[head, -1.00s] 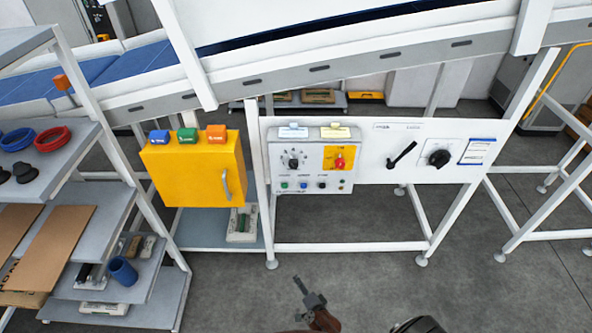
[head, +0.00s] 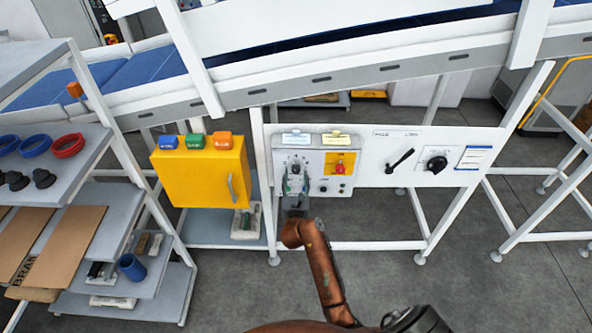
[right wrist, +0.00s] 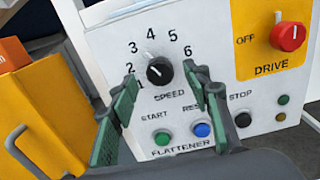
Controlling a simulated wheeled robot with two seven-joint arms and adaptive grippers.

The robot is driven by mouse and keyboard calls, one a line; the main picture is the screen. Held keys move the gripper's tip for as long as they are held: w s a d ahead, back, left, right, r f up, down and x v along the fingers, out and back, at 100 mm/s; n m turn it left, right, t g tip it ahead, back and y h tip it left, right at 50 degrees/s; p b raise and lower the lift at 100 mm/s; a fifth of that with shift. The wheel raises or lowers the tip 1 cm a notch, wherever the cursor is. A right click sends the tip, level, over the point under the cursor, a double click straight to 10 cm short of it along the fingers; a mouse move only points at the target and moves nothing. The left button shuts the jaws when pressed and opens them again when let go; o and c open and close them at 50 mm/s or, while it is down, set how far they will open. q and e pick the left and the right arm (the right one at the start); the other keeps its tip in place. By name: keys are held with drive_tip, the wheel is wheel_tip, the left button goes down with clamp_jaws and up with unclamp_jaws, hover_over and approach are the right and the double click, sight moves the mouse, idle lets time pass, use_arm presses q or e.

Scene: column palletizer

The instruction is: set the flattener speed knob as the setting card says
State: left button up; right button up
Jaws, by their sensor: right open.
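The flattener speed knob (right wrist: 160,71) is a black dial on the light grey panel, ringed by the numbers 1 to 6. In the head view the right gripper (head: 295,184) covers the panel's lower left part. A white card with a blue header (head: 474,157), perhaps the setting card, is at the board's right; its text is unreadable. My left gripper is out of view.
The red drive switch (right wrist: 288,36) sits on a yellow plate right of the knob. Start, reset and stop buttons lie below. A yellow cabinet (head: 198,178) stands left of the panel; a black lever (head: 400,158) and another black knob (head: 437,162) are to its right.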

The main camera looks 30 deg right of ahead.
sight(296, 171)
drive_tip(key=shift+x, duration=2)
drive_tip(key=shift+c, duration=0.4)
drive_tip(key=c, duration=1.1)
drive_tip(key=shift+r+n+p, duration=0.2)
drive_tip(key=shift+n+p, duration=0.4)
drive_tip(key=shift+p, duration=0.5)
drive_tip(key=shift+f+n+p, duration=0.15)
drive_tip(key=shift+n+p, duration=0.35)
drive_tip(key=shift+n, duration=0.1)
drive_tip(key=o, duration=1.2)
